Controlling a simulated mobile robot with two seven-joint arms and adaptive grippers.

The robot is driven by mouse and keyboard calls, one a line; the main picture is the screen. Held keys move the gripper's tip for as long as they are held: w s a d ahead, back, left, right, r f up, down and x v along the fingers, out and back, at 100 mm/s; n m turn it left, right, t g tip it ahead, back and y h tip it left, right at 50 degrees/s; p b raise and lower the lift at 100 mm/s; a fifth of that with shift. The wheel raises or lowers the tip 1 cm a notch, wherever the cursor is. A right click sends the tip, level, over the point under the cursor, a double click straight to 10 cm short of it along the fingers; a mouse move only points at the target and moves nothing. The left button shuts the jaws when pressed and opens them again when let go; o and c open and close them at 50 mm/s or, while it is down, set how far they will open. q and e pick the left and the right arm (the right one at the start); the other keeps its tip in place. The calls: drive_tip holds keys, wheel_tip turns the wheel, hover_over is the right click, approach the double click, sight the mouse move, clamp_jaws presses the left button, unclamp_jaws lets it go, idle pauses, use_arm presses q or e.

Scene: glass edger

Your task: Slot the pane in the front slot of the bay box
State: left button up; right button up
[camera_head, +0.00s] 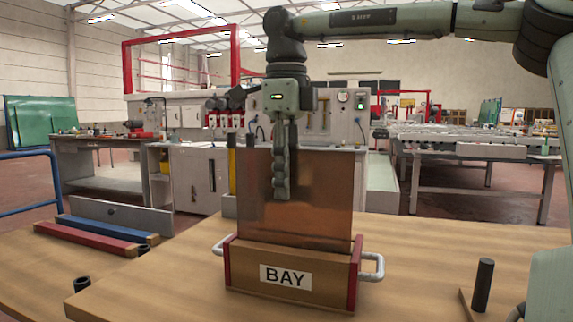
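The bay box (331,279) is wooden with red ends, metal side handles and a "BAY" label, and stands on the wooden table. The pane (324,190) is a bronze-brown sheet standing upright at the box, its lower edge hidden behind the box's front wall. I cannot tell which slot it lines up with or how deep it sits. My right gripper (284,165) points down over the pane's top edge, one finger in front and the other behind, shut on it. My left gripper is not in view.
Blue (107,229) and red (85,238) bars lie on the table at left. A dark upright cylinder (483,285) stands at right front, and short dark tubes (82,284) are at left front. The table right of the box is mostly clear.

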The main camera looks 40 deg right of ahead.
wheel_tip(320, 180, up, 12)
drive_tip(key=shift+r, duration=0.1)
idle(0.8)
